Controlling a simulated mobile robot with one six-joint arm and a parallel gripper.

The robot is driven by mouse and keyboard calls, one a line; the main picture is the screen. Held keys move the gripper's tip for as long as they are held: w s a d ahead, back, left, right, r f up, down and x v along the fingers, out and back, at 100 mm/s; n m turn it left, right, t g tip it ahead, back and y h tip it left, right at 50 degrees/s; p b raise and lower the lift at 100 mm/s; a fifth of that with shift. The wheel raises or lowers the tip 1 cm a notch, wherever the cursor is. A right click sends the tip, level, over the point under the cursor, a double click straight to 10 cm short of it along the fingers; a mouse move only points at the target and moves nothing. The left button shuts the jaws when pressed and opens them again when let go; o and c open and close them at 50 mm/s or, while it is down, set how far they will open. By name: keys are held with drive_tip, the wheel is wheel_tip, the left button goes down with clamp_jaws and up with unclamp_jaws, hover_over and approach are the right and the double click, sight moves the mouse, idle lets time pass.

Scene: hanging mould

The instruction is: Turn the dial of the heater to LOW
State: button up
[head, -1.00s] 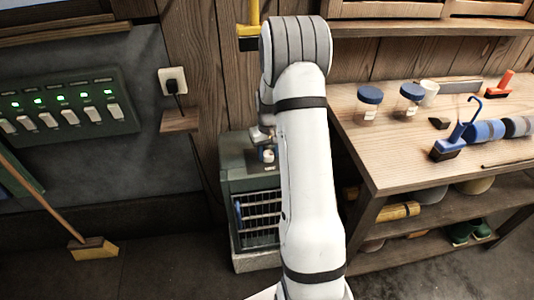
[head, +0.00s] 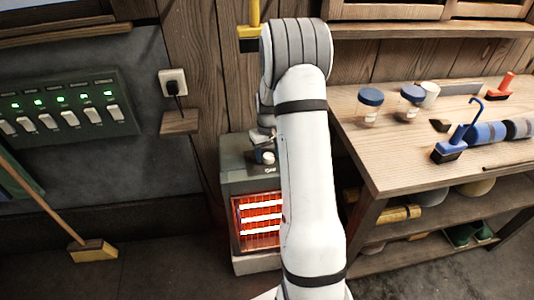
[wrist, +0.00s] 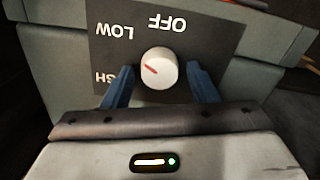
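The heater (head: 228,185) stands on the floor at mid-left, partly behind my arm, and its bars (head: 258,222) glow red-orange. Its white dial (wrist: 160,66) sits on a dark panel (wrist: 215,35) and also shows in the head view (head: 267,157). In the wrist view the labels appear upside down: OFF at the top, LOW at upper left, HIGH partly hidden at left. The dial's red mark points up-left, roughly toward LOW. My gripper (wrist: 160,75) has its blue fingers either side of the dial, with visible gaps; it looks open.
A workbench (head: 380,150) with jars, a mug and brushes stands right of the heater. A switch panel (head: 65,105) and a plugged socket (head: 173,82) are on the left wall. A broom (head: 92,250) leans at left, and floor between it and the heater is clear.

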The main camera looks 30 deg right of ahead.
sight(268, 155)
drive_tip(key=shift+o, duration=0.5)
drive_tip(key=shift+s, duration=0.1)
drive_tip(key=shift+r, duration=3.85)
drive_tip(key=shift+s+a+r, duration=0.1)
drive_tip(key=shift+a+r, duration=0.1)
drive_tip(key=shift+r, duration=0.1)
drive_tip(key=s+a+r+t+p, duration=0.1)
drive_tip(key=s+a+r, duration=0.9)
drive_tip(key=s+r, duration=0.15)
drive_tip(key=s+a+r, duration=0.1)
drive_tip(key=s+a, duration=0.2)
drive_tip(key=s, duration=0.4)
drive_tip(key=s+a+r+t+p, duration=0.1)
drive_tip(key=s+a+r, duration=0.1)
drive_tip(key=s, duration=0.5)
drive_tip(key=shift+s+a+t, duration=0.25)
drive_tip(key=shift+a+t, duration=0.05)
drive_tip(key=shift+a, duration=0.3)
